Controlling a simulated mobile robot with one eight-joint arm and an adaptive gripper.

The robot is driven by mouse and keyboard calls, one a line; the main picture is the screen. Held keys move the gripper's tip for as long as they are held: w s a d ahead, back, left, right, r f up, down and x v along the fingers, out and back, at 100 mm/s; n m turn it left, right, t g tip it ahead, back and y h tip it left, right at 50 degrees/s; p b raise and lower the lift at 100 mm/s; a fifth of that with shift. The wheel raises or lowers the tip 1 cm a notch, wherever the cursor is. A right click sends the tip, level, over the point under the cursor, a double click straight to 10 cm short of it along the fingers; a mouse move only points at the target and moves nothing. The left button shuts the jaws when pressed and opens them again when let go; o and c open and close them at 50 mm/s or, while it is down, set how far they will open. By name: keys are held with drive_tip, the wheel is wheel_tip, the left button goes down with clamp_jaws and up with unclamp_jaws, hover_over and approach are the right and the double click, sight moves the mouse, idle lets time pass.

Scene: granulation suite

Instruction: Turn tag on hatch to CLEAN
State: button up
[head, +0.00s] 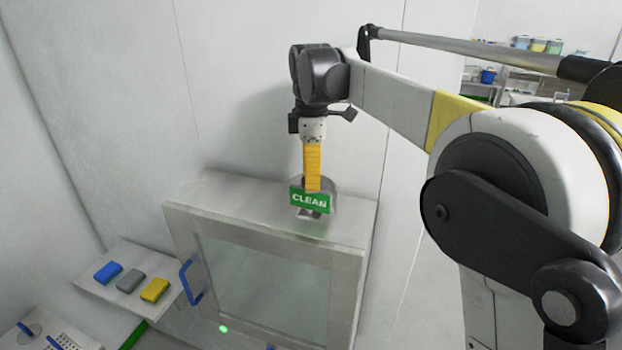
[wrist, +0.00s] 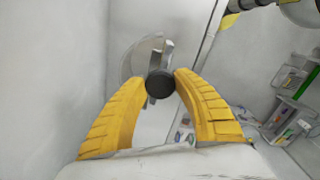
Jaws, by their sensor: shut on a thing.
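The tag (head: 310,200) is a green plate reading CLEAN in white letters. It faces forward at the top front of the metal hatch (head: 275,215), which has a glass door and stands against the wall. My gripper (head: 312,188) comes down from above with its yellow fingers right behind the tag. In the wrist view my gripper (wrist: 160,82) has its two fingers closed on a dark round knob (wrist: 160,84). A grey metal bracket and a pale disc show beyond the knob. The tag's green face is not visible in the wrist view.
A blue handle (head: 190,282) is on the left of the hatch door, with a green light (head: 223,329) below. A shelf (head: 105,285) at the left holds a blue, a grey and a yellow block. Racks with tubs (head: 520,65) stand far right.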

drive_tip(key=shift+n, duration=0.4)
drive_tip(key=o, duration=1.2)
wheel_tip(320, 180, up, 12)
